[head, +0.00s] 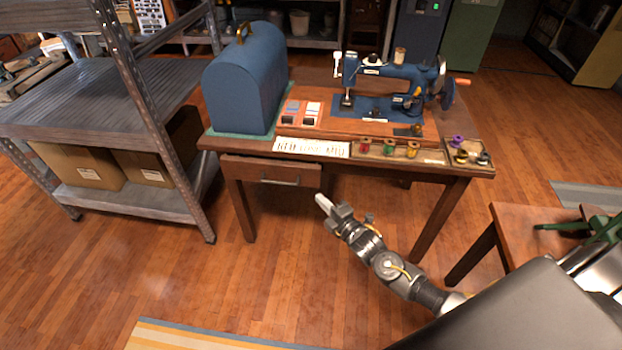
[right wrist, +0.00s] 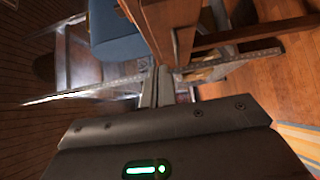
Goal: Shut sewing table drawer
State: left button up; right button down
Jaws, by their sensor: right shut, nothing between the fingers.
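The sewing table (head: 345,155) stands in the middle of the head view. Its drawer (head: 245,168) is under the left part of the tabletop, with a metal bar handle (head: 280,182). The drawer front shows below the table edge; I cannot tell exactly how far it sticks out. My right gripper (head: 322,200) is shut and empty, low in front of the table, just right of the drawer front and apart from it in the picture. In the right wrist view its shut fingers (right wrist: 155,86) point toward the table's wooden parts (right wrist: 165,22). My left gripper is not in view.
A blue domed case (head: 245,80), a blue sewing machine (head: 385,85) and a tray of thread spools (head: 430,158) sit on the table. A metal shelf (head: 90,100) with cardboard boxes stands left. A wooden stool (head: 525,225) stands right. The floor before the table is clear.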

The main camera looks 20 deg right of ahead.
send_near(304, 171)
jog(key=w+a, duration=0.3)
jog(key=a, duration=0.1)
jog(key=w+d, duration=0.2)
jog(key=shift+w+d, duration=0.25)
jog(key=shift+w, duration=0.15)
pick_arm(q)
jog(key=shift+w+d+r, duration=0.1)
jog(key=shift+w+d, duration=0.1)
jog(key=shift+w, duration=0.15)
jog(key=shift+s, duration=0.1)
pick_arm(e)
jog(key=shift+d, duration=0.1)
